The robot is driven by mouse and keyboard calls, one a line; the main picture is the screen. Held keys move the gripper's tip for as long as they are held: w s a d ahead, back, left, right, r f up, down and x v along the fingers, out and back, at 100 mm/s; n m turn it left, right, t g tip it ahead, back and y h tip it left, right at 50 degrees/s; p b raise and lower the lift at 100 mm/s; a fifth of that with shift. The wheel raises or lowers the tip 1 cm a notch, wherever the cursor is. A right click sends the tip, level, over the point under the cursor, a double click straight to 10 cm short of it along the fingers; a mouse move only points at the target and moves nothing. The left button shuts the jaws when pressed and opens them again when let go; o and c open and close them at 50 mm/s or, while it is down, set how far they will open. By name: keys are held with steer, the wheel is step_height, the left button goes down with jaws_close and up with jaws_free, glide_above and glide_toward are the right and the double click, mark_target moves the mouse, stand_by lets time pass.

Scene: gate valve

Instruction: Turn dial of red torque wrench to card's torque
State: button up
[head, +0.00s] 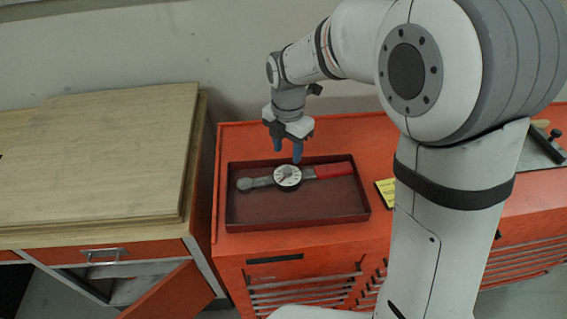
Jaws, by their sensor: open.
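The torque wrench (256,182) lies in a dark red tray, with a grey metal head at the left and a red handle (328,171) at the right. Its round white-faced dial (287,177) faces up in the middle, with a black rim. The dial's markings are too small to read. My gripper (288,152) points down just above the dial, with blue fingers. It is open and empty; whether a fingertip touches the dial I cannot tell. A yellow card (386,190) lies to the right of the tray, partly hidden by my arm, its text unreadable.
The tray (300,221) has low walls and stands on an orange tool cabinet (235,142). A wooden-topped bench (100,150) stands at the left, its orange door open below. My arm hides part of the cabinet top. A dark-handled tool (546,146) lies at the far right.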

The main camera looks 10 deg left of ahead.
mark_target(287, 170)
step_height(287, 170, down, 7)
steer(key=shift+r+p, duration=0.15)
steer(key=shift+p, duration=0.45)
steer(key=shift+c, duration=0.5)
